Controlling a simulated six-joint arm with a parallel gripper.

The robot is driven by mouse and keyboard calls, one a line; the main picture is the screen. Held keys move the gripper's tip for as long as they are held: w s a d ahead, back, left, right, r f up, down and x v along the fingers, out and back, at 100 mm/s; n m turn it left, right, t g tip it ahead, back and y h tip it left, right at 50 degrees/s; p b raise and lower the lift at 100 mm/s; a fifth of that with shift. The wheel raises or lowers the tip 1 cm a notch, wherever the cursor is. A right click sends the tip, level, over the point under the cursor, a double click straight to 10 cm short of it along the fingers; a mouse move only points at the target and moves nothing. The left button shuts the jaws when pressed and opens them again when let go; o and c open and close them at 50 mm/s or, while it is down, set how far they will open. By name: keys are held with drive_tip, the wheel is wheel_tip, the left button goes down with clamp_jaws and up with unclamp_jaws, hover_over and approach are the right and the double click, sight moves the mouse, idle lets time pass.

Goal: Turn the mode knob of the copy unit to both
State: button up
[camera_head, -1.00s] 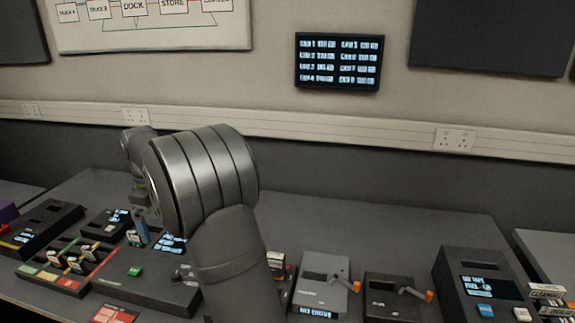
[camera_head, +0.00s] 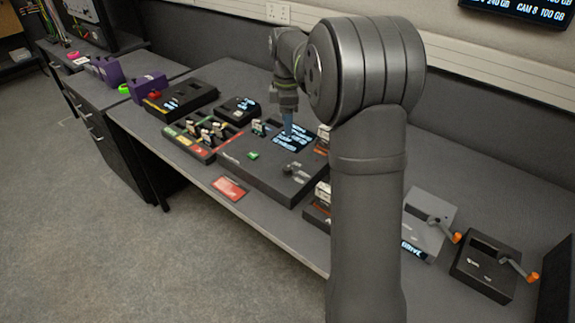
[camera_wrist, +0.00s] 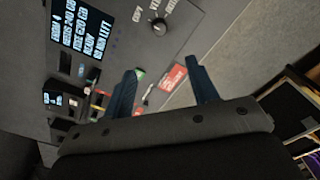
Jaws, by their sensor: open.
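The copy unit (camera_head: 262,178) is a wide dark box with a lit screen (camera_head: 294,139) and a green button (camera_head: 253,155). Its mode knob (camera_head: 289,169) is small and dark, on the right front part of the top. In the wrist view the round knob (camera_wrist: 160,27) is at the top middle, beyond the fingertips, with white labels around it; one reads COPY, the others are hard to read. My gripper (camera_wrist: 161,68) is open with blue fingers, empty, and apart from the knob. In the head view my gripper (camera_head: 287,119) hangs over the back of the unit near the screen.
Left of the unit are a tray of small cartridges (camera_head: 203,135) and dark boxes (camera_head: 180,99). A red card (camera_head: 230,188) lies at the front edge. Right are two units with orange-handled cranks (camera_head: 428,222) (camera_head: 495,265). My arm hides part of the bench.

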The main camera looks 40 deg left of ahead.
sight(287, 168)
wheel_tip(287, 168, down, 17)
drive_tip(key=shift+f, duration=0.2)
idle(0.3)
drive_tip(key=c, duration=1)
